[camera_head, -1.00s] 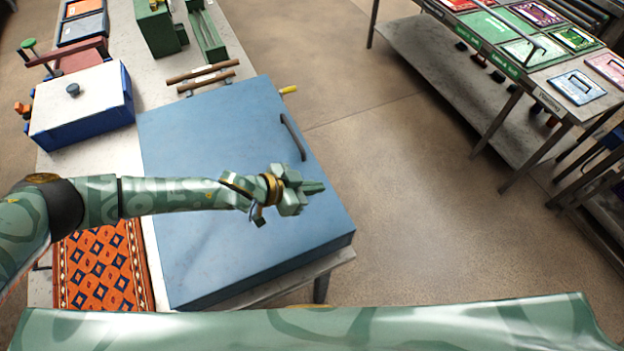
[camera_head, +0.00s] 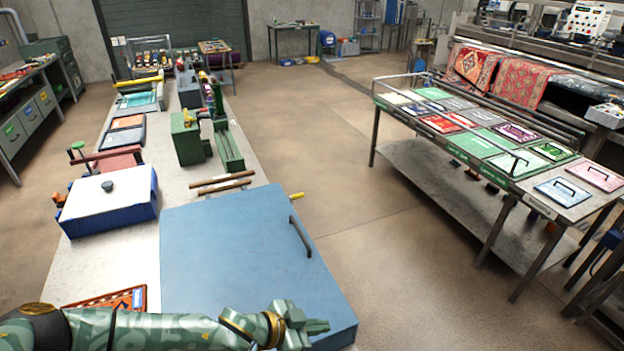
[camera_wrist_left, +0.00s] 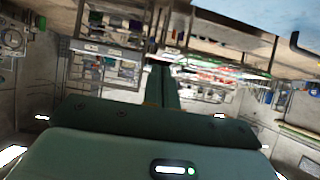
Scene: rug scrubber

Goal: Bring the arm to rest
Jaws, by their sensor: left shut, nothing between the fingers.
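My left arm comes in along the bottom left of the head view. Its left gripper (camera_head: 312,325) is shut and empty. In the picture it overlaps the lower right part of a large blue lidded box (camera_head: 235,250); I cannot tell the gap between them. In the left wrist view the shut fingers (camera_wrist_left: 162,85) point out into the room, with a blue surface at the top right. My right gripper is not in view.
The blue box stands on a long grey worktable (camera_head: 100,260) with a white-topped blue box (camera_head: 112,198), green devices (camera_head: 187,138) and a patterned orange rug (camera_head: 125,298). A rack table (camera_head: 470,135) holds panels at right. Open floor (camera_head: 400,240) lies between.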

